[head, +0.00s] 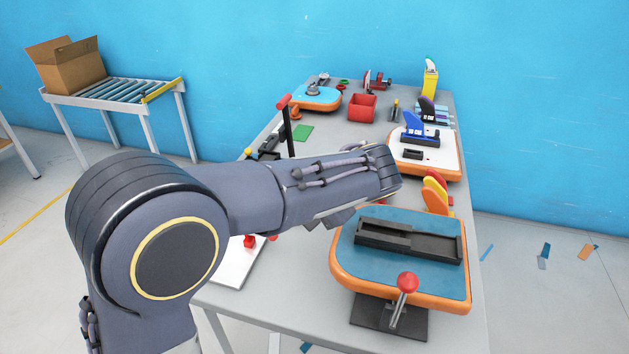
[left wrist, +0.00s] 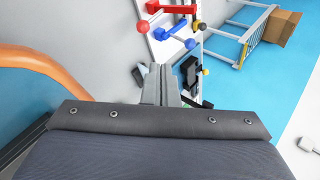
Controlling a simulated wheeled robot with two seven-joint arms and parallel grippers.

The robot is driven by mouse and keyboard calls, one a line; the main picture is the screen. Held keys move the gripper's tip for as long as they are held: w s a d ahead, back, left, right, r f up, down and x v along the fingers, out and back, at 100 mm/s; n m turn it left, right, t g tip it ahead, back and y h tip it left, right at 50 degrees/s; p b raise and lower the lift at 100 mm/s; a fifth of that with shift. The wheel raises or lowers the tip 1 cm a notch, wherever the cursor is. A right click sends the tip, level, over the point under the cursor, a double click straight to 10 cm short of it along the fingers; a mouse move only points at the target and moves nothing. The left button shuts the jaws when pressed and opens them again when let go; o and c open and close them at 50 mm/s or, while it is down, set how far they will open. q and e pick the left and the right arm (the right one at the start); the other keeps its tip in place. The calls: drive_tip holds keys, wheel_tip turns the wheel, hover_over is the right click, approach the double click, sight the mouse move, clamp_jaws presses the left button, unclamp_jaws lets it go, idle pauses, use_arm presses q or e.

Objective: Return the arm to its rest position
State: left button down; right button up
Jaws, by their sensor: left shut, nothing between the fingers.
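My left arm reaches in from the left in the head view and stretches over the workbench (head: 285,310). Its gripper (head: 340,217) is mostly hidden under the wrist, above the left side of a blue-topped inflatable board (head: 345,262). In the left wrist view the fingers of my left gripper (left wrist: 160,85) are together with nothing between them. The board has an orange rim, a black slotted rail (head: 410,240) on top and a red-knobbed lever (head: 407,284) at its front. Its orange rim also shows at the left of the left wrist view (left wrist: 50,65). My right gripper is not in view.
Behind the wrist are a white-topped board (head: 442,157) with a blue fin (head: 418,128), a red bin (head: 362,108) and a red-topped black post (head: 286,125). A white panel (head: 238,270) lies front left. A roller conveyor (head: 115,91) bears a cardboard box (head: 70,66) back left.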

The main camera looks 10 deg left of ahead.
use_arm(q)
drive_tip(key=s+a+f+n+g+h, duration=0.25)
drive_tip(key=s+a+h, duration=0.35)
drive_tip(key=s+a, duration=0.4)
drive_tip(key=s+d+f+n+t+h, duration=0.2)
drive_tip(key=s+n+t+h, duration=0.2)
drive_tip(key=s, duration=1.1)
drive_tip(key=shift+s+d+f+n+h, duration=0.2)
drive_tip(key=shift+d+n+h, duration=0.2)
drive_tip(key=shift+h, duration=0.3)
drive_tip(key=shift+w+a+r, duration=0.1)
